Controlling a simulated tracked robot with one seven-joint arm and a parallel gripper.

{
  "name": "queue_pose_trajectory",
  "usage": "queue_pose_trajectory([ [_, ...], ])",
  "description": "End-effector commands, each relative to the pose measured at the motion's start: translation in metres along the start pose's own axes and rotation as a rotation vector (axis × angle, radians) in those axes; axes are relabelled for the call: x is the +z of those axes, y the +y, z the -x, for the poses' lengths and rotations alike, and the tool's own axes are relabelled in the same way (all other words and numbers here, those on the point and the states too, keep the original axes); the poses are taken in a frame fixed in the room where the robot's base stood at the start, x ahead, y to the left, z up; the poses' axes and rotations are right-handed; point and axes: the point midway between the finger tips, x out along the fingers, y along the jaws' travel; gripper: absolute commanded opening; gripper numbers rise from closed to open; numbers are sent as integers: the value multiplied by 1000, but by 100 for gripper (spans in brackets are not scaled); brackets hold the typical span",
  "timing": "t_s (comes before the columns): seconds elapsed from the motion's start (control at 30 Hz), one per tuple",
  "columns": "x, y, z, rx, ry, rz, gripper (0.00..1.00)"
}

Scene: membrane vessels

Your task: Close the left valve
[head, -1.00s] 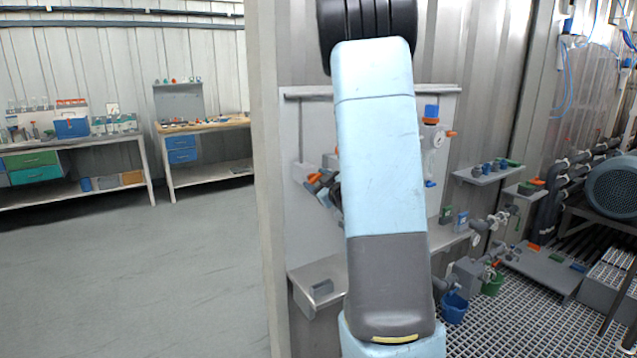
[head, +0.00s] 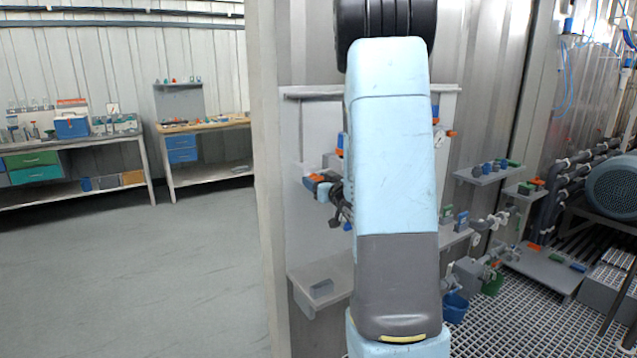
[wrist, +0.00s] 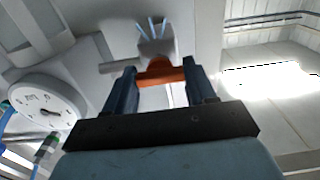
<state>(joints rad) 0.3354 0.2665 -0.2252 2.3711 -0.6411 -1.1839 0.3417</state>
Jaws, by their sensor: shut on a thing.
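The left valve's orange handle (wrist: 160,73) is in front of a grey valve body (wrist: 157,47) in the wrist view. My gripper (wrist: 162,82) is shut on this handle, with one dark blue finger on each side. In the head view the orange handle (head: 316,178) shows at the left of the wall panel (head: 318,235), with my gripper (head: 324,189) at it. My arm hides most of the panel's middle and part of the valve. Whether the valve is fully shut I cannot tell.
A round gauge (wrist: 45,112) is close at the left in the wrist view. Another orange handle (head: 451,134) is at the panel's right. A grey shelf (head: 318,284) juts out below. A wall edge (head: 266,180) is just left of the panel; open floor lies beyond.

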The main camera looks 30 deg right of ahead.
Motion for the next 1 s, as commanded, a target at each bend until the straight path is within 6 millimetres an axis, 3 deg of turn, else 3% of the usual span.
queue_pose_trajectory([
  [0.47, 2, 0, 1, 0, -5, -21, 25],
  [0.5, 2, 0, 1, 0, -5, -21, 57],
  [0.77, 1, 0, 1, 1, -3, -20, 81],
  [1.0, 1, 1, 1, 1, -1, -19, 81],
])
